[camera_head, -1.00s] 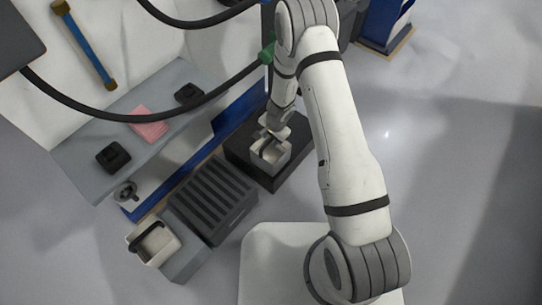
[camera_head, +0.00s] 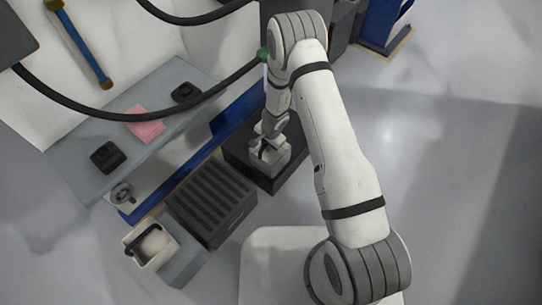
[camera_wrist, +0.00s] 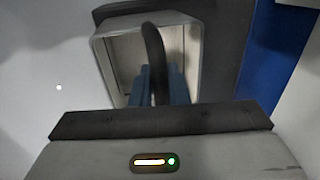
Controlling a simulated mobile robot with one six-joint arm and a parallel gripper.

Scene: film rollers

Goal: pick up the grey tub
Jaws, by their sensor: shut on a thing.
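The grey tub (camera_head: 283,160) is a small open box with a dark handle. In the head view it is at or just above a black block, below my gripper (camera_head: 268,146). I cannot tell if its base touches the block. In the wrist view the tub (camera_wrist: 112,62) shows its open top, with the black curved handle (camera_wrist: 155,50) arching over it. My gripper (camera_wrist: 156,85) is shut on that handle, its blue-grey fingers on both sides. The lower part of the tub is hidden in the wrist view.
A paler tub (camera_head: 161,262) with a black handle stands at lower left, beside a dark ribbed box (camera_head: 215,200). A grey shelf (camera_head: 75,150) carries black items and a pink pad (camera_head: 145,130). A black cable hangs across the upper left. Floor at right is clear.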

